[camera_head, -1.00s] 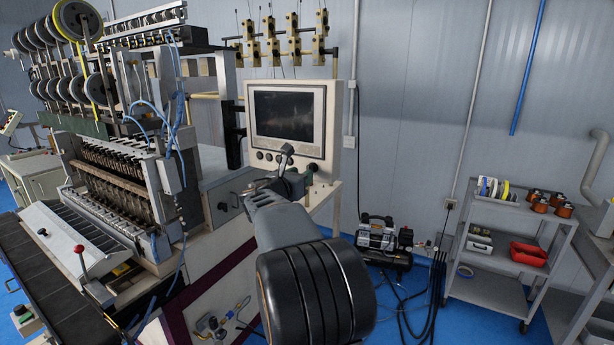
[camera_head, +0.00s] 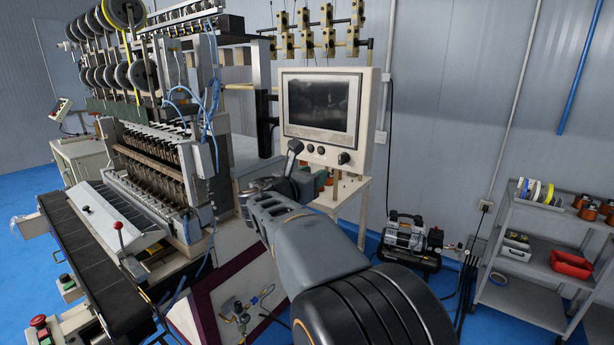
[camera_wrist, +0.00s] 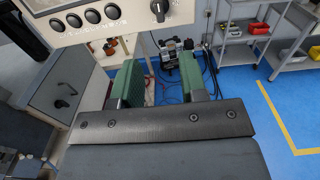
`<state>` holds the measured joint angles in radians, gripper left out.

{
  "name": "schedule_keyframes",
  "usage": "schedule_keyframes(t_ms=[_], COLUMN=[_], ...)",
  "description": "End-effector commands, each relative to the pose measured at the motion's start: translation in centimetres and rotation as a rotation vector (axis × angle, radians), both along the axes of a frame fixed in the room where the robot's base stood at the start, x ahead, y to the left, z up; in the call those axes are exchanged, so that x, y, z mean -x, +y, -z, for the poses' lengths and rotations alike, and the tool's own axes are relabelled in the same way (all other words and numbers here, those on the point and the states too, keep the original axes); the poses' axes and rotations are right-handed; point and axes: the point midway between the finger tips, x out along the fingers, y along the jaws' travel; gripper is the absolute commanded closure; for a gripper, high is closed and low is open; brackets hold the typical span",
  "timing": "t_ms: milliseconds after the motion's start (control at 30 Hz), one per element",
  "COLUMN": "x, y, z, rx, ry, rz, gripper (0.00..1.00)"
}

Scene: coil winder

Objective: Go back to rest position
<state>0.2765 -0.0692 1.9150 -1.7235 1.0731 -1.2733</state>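My gripper (camera_wrist: 160,82) shows two green-padded fingers with a clear gap between them. It is open, and nothing shows between the fingers. In the head view my gripper (camera_head: 275,187) is partly hidden by my own arm, and its fingers are hard to make out. It is in front of the coil winder's control panel (camera_head: 365,122), below the screen. In the wrist view the lower edge of the control panel (camera_wrist: 125,28) crosses the top left, beyond and above the fingers.
The coil winder (camera_head: 150,150) fills the left side, with a dark conveyor (camera_head: 95,260) in front. An air compressor (camera_head: 405,238) with hoses stands on the floor at the wall. A grey trolley (camera_head: 530,255) with spools and a red bin (camera_head: 572,263) stands right. Blue floor is open at far left.

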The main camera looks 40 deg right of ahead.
Motion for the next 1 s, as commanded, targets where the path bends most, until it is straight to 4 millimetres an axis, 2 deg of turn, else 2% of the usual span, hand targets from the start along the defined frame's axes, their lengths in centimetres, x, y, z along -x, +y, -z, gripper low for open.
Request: schedule_keyframes(t_ms=[267, 400, 467, 567, 667, 800, 900, 1000], x=[0.0, -0.1, 0.1, 1.5, 3.5, 6.4, 8.3, 9.9], y=[0.0, 0.0, 0.0, 0.8, 3.5, 9.4, 14.1, 18.4], z=[0.0, 0.2, 1.7, 6.8, 11.7, 17.3, 20.0, 21.7], rx=[-0.001, -0.036, -0.127, -0.384, -0.665, -1.015, -1.212, -1.364], ry=[-0.003, -0.096, -0.199, -0.425, -0.682, -1.003, -1.174, -1.287], rz=[0.000, -0.002, 0.013, 0.106, 0.256, 0.535, 0.759, 0.971], gripper=[0.61, 0.61, 0.61, 0.61, 0.61, 0.61, 0.61, 0.61])
